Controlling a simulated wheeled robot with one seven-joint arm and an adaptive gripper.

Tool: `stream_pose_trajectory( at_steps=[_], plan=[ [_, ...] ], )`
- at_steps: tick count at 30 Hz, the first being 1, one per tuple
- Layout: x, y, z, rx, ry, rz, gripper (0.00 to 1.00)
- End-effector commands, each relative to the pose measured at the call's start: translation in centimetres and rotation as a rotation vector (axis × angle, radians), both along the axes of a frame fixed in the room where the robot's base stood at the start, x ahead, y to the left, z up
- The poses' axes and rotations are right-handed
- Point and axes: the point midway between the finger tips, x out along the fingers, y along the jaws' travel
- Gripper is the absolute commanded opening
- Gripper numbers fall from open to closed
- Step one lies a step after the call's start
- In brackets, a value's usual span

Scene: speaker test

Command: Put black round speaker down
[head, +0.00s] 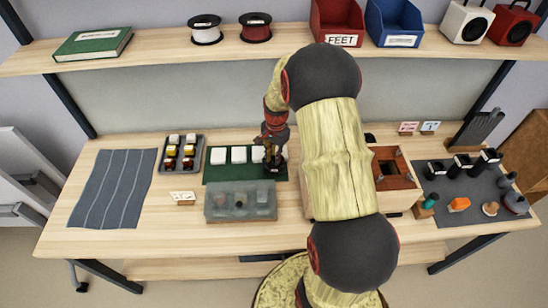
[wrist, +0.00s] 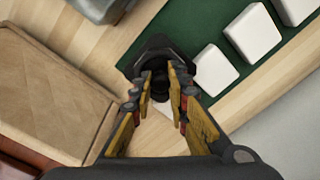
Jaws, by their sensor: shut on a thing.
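My gripper (head: 272,150) points down at the right end of the green mat (head: 225,175). It is shut on a black round speaker (head: 278,170), which is small and partly hidden by the fingers in the head view. In the wrist view the dark speaker (wrist: 152,50) shows at the fingertips of my gripper (wrist: 163,82), at the edge of the green mat (wrist: 172,28), beside a white block (wrist: 213,70). I cannot tell whether its underside touches the surface.
White blocks (head: 238,154) line the mat's back. A translucent grey bin (head: 240,203) stands in front. A wooden box (head: 395,170) is to the right, partly behind my arm. A dark mat (head: 470,205) with several parts lies far right. A grey striped cloth (head: 112,188) lies left.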

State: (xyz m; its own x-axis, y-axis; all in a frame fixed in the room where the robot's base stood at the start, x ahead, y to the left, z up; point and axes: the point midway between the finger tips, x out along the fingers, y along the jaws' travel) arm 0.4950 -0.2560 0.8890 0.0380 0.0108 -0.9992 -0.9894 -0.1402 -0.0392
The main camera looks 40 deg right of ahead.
Motion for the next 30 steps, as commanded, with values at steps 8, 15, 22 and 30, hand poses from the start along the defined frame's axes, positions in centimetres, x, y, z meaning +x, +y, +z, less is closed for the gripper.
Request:
stream_pose_trajectory(
  at_steps=[8, 15, 22, 30],
  plan=[
    [0.0, 0.0, -0.2, 0.001, 0.001, 0.0, 0.28],
    [0.0, 0.0, -0.2, 0.001, 0.001, 0.0, 0.35],
    [0.0, 0.0, 0.1, 0.001, 0.001, 0.0, 0.35],
    [-0.1, -0.1, 4.3, -0.002, -0.002, 0.0, 0.35]
  ],
)
